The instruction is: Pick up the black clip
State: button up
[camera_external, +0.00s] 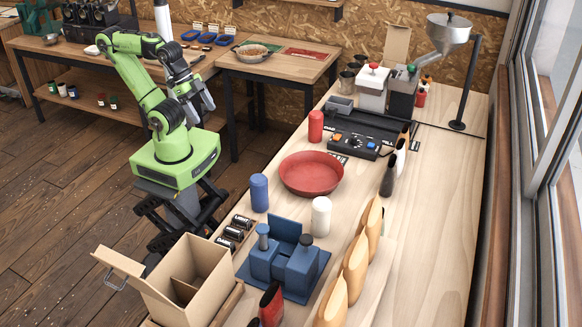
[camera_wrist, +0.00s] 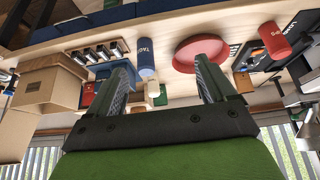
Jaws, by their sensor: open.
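I cannot make out a black clip for certain in either view. Several small black labelled pieces (camera_external: 229,234) sit in a row on the long bench, left of the blue stand. They also show in the wrist view (camera_wrist: 99,52) at upper left, beyond my left finger. My gripper (camera_external: 205,104) is raised on the left of the external view, over the floor between the benches and apart from everything. In the wrist view my gripper (camera_wrist: 162,66) has its two fingers wide apart with nothing between them.
The long bench (camera_external: 447,225) holds a red pan (camera_external: 311,174), a blue cylinder (camera_external: 259,192), a white cylinder (camera_external: 321,216), a blue stand (camera_external: 283,264), tan bags (camera_external: 355,266) and a black console (camera_external: 365,131). An open cardboard box (camera_external: 190,280) stands in front.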

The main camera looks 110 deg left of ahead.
jog(key=shift+o, duration=0.8)
jog(key=m+g, duration=0.6)
jog(key=m, duration=1.2)
send_over(242, 219)
notch_tip(242, 219, down, 8)
jog(key=r, duration=0.1)
notch_tip(242, 219, down, 11)
jog(key=shift+s+d+r+b, duration=0.1)
jog(key=shift+d+r+b, duration=0.05)
jog(key=shift+b, duration=0.95)
notch_tip(242, 219, down, 6)
jog(key=shift+r+b, duration=0.1)
jog(key=shift+b, duration=0.45)
jog(key=shift+r, duration=0.1)
jog(key=c, duration=1.1)
